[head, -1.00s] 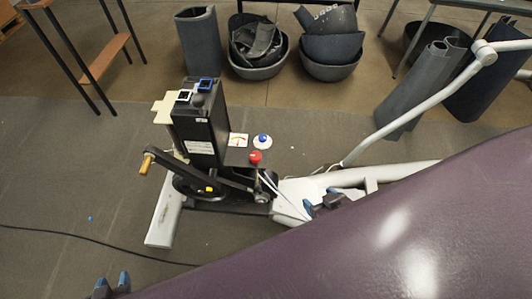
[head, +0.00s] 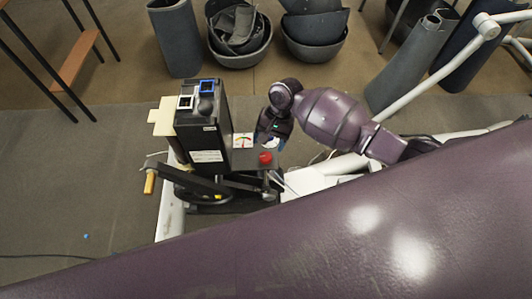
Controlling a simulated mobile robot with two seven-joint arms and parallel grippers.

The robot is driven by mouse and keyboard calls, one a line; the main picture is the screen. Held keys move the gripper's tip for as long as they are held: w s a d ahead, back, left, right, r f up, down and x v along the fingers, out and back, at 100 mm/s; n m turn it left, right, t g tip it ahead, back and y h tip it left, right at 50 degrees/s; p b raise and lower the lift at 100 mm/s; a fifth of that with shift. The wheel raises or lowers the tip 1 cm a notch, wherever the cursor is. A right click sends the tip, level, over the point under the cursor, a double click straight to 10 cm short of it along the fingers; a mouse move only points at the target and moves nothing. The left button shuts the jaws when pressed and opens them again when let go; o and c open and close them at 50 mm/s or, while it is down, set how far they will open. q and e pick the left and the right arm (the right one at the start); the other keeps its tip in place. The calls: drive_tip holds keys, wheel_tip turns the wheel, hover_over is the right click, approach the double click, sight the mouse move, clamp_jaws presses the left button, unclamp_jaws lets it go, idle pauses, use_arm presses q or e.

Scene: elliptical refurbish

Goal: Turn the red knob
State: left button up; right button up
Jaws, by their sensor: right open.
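The red knob (head: 265,157) sits on the small dark shelf at the right side of the black box of the elliptical machine (head: 205,120), in the middle of the head view. My right gripper (head: 270,143) hangs just behind and slightly right of the red knob, pointing down. It is open and appears apart from the red knob. Its fingers and wrist hide the blue knob and most of the white disc under it. My left gripper is out of view.
A small gauge card (head: 243,141) stands left of my right gripper. The machine's black crank with a yellow handle (head: 149,181) lies at the left. White frame tubes (head: 440,72) rise at the right. Grey bins (head: 315,38) stand at the back.

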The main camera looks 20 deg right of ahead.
sight(266, 156)
wheel_tip(266, 156, up, 3)
drive_tip(key=w+d+m+g+h, duration=0.1)
drive_tip(key=w+g, duration=0.1)
drive_tip(key=b+x, duration=0.2)
drive_tip(key=x, duration=0.7)
drive_tip(key=shift+w+f, duration=0.15)
drive_tip(key=shift+f, duration=0.15)
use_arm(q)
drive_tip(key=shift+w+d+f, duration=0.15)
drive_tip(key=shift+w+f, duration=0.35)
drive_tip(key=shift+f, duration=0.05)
use_arm(e)
drive_tip(key=shift+f, duration=0.3)
drive_tip(key=c, duration=0.9)
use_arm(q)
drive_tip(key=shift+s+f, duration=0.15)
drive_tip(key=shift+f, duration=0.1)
